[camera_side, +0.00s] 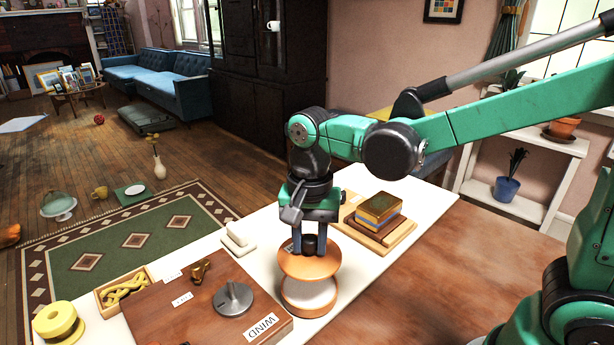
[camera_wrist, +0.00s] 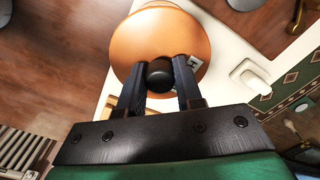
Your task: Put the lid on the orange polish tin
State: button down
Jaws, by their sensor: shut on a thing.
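The round orange lid (camera_side: 311,264) has a black knob (camera_wrist: 160,75). My gripper (camera_side: 309,246) points down with its two fingers shut on that knob. The orange polish tin (camera_side: 308,300), with a pale band or inside, stands on the white runner directly under the lid. In the side view the lid covers the tin's upper part and looks slightly tilted; I cannot tell whether they touch. In the wrist view the lid (camera_wrist: 160,40) fills the space beyond my fingers and hides the tin.
Left of the tin is a brown board (camera_side: 170,312) with a grey dial (camera_side: 233,298) and a WIND label. A white block (camera_side: 238,238) lies behind it. Stacked books (camera_side: 379,210) rest on a wooden board behind right. A box of yellow chain (camera_side: 125,287) and yellow spool (camera_side: 58,322) are far left.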

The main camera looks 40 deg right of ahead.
aim_at(310, 254)
jog(key=shift+f, duration=2.5)
jog(key=shift+f, duration=0.2)
jog(key=shift+f, duration=0.4)
jog(key=c, duration=0.5)
grip_release()
jog(key=shift+r, duration=2.8)
